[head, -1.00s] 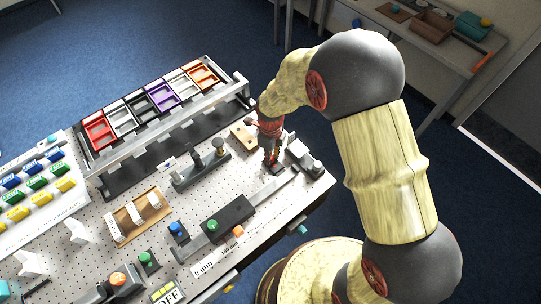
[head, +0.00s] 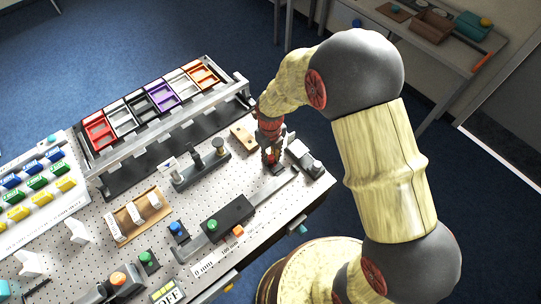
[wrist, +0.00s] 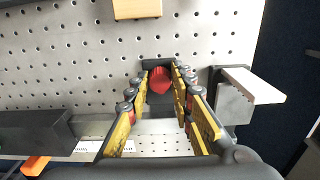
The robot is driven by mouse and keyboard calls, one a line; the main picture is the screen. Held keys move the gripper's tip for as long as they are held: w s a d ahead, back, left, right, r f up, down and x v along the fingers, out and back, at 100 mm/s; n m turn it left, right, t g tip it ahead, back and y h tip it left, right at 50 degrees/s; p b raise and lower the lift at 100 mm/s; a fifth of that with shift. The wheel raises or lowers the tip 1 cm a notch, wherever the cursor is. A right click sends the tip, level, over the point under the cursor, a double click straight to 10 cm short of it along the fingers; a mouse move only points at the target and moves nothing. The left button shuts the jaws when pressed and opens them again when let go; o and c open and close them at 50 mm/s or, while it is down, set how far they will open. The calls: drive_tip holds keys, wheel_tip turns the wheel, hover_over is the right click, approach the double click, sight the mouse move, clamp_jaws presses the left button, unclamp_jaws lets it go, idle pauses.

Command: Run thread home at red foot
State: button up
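The red foot (wrist: 160,79) shows in the wrist view as a rounded red piece on a dark block, between the ends of my fingers. My gripper (wrist: 161,88) has its two yellow-padded fingers apart, one on each side of the red foot. Whether either fingertip touches it I cannot tell. In the head view my gripper (head: 271,160) points down at the right end of the pegboard table, and its fingers partly hide the foot. The thread itself is hidden.
A grey bracket (wrist: 245,95) stands close to the right of my fingers. A wooden block (wrist: 137,8) lies beyond them. A dark block with a green knob (head: 228,217) sits nearer the front. The rack of coloured trays (head: 162,92) stands at the back left.

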drive_tip(key=o, duration=0.4)
drive_tip(key=o, duration=0.4)
drive_tip(key=n, duration=0.4)
drive_tip(key=shift+n, duration=1.2)
drive_tip(key=shift+n, duration=0.8)
drive_tip(key=n, duration=0.4)
drive_tip(key=shift+n, duration=0.3)
